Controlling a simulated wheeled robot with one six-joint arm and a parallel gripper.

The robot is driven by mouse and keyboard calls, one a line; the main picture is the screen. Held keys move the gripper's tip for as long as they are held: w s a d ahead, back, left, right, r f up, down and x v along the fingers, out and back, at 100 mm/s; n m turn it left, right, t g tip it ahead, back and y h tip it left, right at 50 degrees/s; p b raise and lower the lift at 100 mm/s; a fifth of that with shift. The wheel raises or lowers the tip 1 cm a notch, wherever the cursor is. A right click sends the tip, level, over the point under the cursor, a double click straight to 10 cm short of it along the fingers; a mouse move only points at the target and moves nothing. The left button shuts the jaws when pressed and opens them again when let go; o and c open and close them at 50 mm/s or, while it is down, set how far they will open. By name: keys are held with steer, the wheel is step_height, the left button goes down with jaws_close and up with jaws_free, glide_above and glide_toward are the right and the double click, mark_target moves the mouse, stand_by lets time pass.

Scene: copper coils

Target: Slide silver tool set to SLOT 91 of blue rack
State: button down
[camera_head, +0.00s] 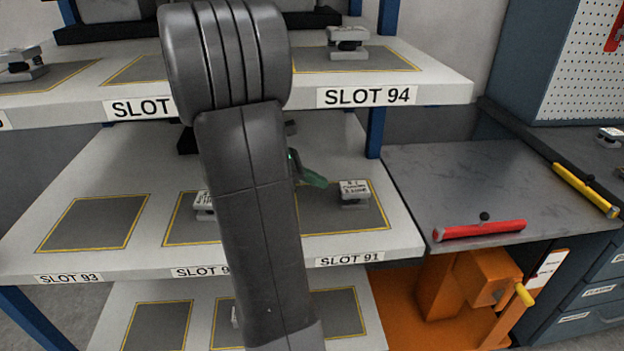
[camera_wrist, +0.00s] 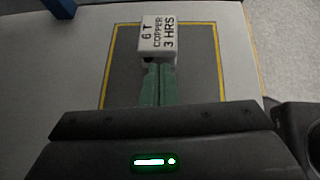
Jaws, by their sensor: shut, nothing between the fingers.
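A small silver tool set with a white label reading "6 T COPPER 3 HRS" (camera_wrist: 158,36) stands upright on the grey, yellow-edged pad (camera_wrist: 200,85) of SLOT 91. In the head view the tool set (camera_head: 353,193) is on the right part of that pad, on the middle shelf of the blue rack (camera_head: 375,130). My gripper (camera_head: 318,182) is left of it, its green fingers shut and empty. In the wrist view the fingers (camera_wrist: 158,68) point at the tool set's near side. A small gap shows in the head view; contact is unclear in the wrist view.
Another small labelled piece (camera_head: 203,203) stands on the neighbouring pad, partly behind my arm. The SLOT 93 pad (camera_head: 92,224) is bare. The upper shelf (camera_head: 445,83) with SLOT 94 overhangs the back. A grey table (camera_head: 450,185) with a red-handled item (camera_head: 480,230) stands at right.

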mark_target(361, 187)
steer(key=d, duration=0.5)
steer(key=w+d, duration=0.1)
steer(key=d, duration=0.2)
steer(key=shift+d+f+b, duration=0.1)
steer(key=shift+d+b, duration=0.1)
steer(key=shift+b, duration=0.2)
steer(key=shift+d+f, duration=0.2)
steer(key=shift+f, duration=0.1)
steer(key=shift+a+f+b, duration=0.1)
steer(key=shift+f+b, duration=0.2)
steer(key=shift+f, duration=0.2)
steer(key=shift+f, duration=0.1)
